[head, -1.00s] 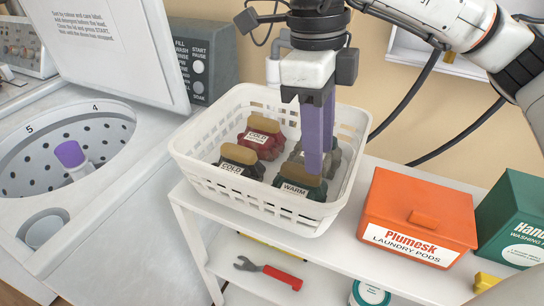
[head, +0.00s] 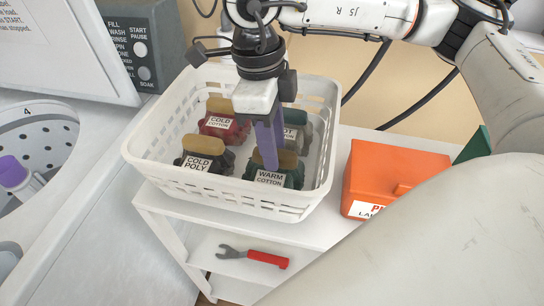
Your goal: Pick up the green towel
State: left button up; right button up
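The green towel (head: 292,178) is a dark green bundle with a tan band and a white label reading "WARM COTTON". It sits in the near right part of the white basket (head: 215,197). My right gripper (head: 269,158) points down into the basket with its purple fingers at this bundle. The fingers overlap the tan band, and I cannot tell whether they touch it. They are seen nearly edge-on, so their gap is hidden. My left gripper is not in view.
The basket also holds a red bundle (head: 224,129), a black bundle (head: 222,160) and a grey bundle (head: 300,135). An orange box (head: 385,170) stands to the right on the white shelf unit. A red-handled wrench (head: 268,259) lies on the shelf below. An open washer (head: 60,135) is at left.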

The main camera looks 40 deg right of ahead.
jog(key=shift+f, duration=0.35)
grip_shut()
jog(key=shift+r, duration=0.1)
dwell(1.1)
